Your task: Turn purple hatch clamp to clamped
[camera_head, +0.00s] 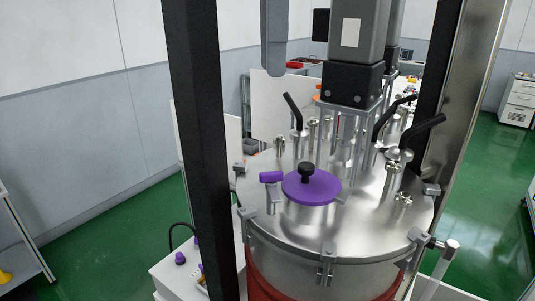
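The purple hatch (326,190) is a round disc with a black knob (306,173) in its middle, on top of the steel vessel lid (370,225). The purple hatch clamp (271,177) is a short purple bar on a slim metal post, just left of the hatch. Its right end comes close to the hatch rim; I cannot tell whether it overlaps it. A grey rounded part (275,40) hangs from the top edge, above and behind the clamp, apart from it. It may belong to my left arm; no fingertips show clearly. My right gripper is not in view.
A grey motor (355,45) on a metal frame stands behind the hatch. Black bent handles (293,110) and metal fittings (404,198) rise from the lid. A dark upright post (205,150) stands at left. A white box (165,270) sits lower left.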

